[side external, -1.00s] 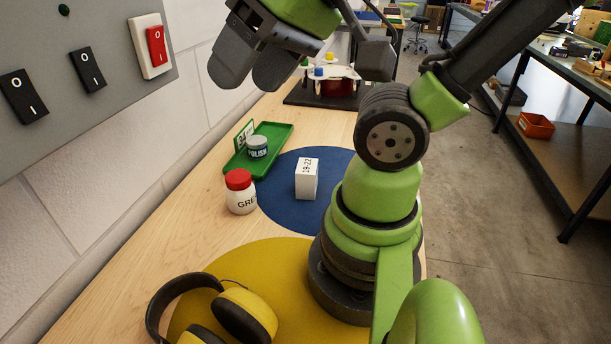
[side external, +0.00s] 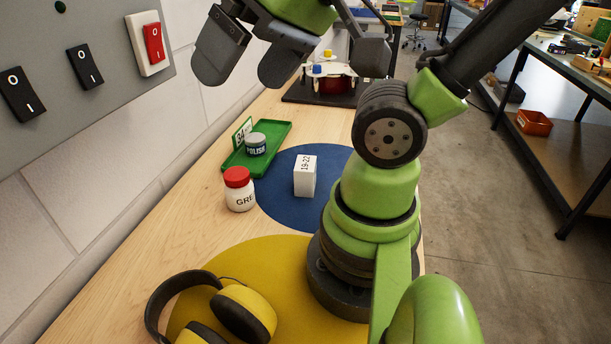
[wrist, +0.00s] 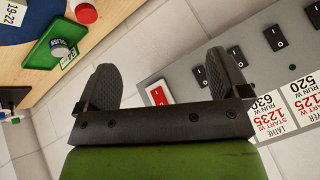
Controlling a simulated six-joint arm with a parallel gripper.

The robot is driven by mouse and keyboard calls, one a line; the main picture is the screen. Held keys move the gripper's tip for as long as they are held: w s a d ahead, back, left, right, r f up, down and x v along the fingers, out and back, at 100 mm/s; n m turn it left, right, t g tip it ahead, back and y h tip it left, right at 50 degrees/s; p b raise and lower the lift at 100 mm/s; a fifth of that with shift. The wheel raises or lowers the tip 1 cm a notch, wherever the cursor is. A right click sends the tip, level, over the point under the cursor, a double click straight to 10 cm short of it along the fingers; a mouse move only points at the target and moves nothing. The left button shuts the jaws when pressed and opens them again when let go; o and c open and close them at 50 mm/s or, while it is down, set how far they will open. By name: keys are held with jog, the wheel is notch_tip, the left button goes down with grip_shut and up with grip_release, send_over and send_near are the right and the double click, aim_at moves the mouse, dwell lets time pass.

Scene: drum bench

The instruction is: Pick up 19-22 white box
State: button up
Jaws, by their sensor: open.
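The white box (side external: 305,176) marked 19-22 stands upright on the blue round mat (side external: 280,204) in the side external view. In the wrist view the white box (wrist: 13,14) shows at the top left corner, partly cut off. My gripper (side external: 232,66) is open and empty, high above the bench, up and to the left of the box in the side view. In the wrist view its two fingers (wrist: 162,88) are spread wide, with the wall and the switch panel behind them.
A white jar with a red lid (side external: 239,190) stands left of the box. A green tray (side external: 275,134) holds a polish tin (side external: 256,144). A grey switch panel (side external: 85,40) is on the wall. Yellow earmuffs (side external: 240,312) lie on a yellow mat (side external: 275,262) in front.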

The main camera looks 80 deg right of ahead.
jog(key=w+d+f+g+h, duration=0.2)
jog(key=w+d+f, duration=0.15)
jog(key=d, duration=0.25)
jog(key=n+g, duration=0.5)
send_over(306, 163)
jog(key=w+a, duration=0.1)
notch_tip(306, 163, down, 14)
jog(key=shift+w+r, duration=0.1)
jog(key=shift+s+d+f, duration=0.2)
jog(key=shift+s+f, duration=0.1)
jog(key=shift+f, duration=0.2)
jog(key=shift+s+d+f, duration=0.2)
jog(key=shift+s+f, duration=0.1)
jog(key=shift+f, duration=0.2)
notch_tip(306, 163, down, 4)
jog(key=shift+f, duration=0.1)
jog(key=shift+d+f, duration=0.15)
jog(key=shift+f, duration=2.75)
jog(key=c, duration=1)
jog(key=shift+r, duration=0.1)
jog(key=shift+c, duration=0.2)
